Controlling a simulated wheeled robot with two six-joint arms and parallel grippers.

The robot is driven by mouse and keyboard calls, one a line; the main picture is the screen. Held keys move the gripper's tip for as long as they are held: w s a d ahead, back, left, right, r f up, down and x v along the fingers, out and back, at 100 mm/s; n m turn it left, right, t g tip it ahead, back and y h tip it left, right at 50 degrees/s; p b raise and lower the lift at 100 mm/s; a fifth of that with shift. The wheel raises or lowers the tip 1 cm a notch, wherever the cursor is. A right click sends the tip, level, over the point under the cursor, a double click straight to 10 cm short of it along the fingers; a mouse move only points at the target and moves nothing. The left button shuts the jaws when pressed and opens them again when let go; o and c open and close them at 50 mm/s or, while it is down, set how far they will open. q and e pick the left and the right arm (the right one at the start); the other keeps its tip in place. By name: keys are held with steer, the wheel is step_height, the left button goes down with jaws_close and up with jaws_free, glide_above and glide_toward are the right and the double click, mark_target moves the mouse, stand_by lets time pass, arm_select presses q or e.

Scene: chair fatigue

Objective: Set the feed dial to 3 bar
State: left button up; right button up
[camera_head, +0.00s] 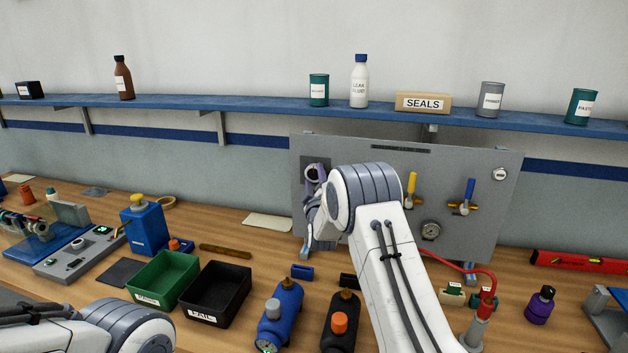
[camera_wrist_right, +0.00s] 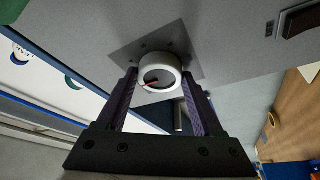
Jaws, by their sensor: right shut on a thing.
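The feed dial (camera_wrist_right: 160,66) is a round pale knob with a white ring and a small red mark inside. It sits on a square plate on the grey panel (camera_head: 470,170). In the head view the dial (camera_head: 311,170) shows at the panel's upper left, partly covered by my gripper. My right gripper (camera_wrist_right: 160,82) has its two purple-grey fingers on either side of the dial, shut on it. In the head view my right gripper (camera_head: 317,181) is partly hidden by its wrist. The dial's scale is too small to read. My left arm shows at the lower left; its gripper is out of view.
A blue shelf (camera_head: 260,111) runs above. Green (camera_head: 163,279) and black (camera_head: 216,294) trays, blue and black cylinders and a red hose occupy the bench.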

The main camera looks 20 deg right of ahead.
steer(key=o, duration=1.4)
steer(key=shift+f, duration=0.1)
steer(key=b+v, duration=0.4)
steer(key=v, duration=0.6)
steer(key=shift+s+a, duration=0.1)
steer(key=shift+s, duration=0.1)
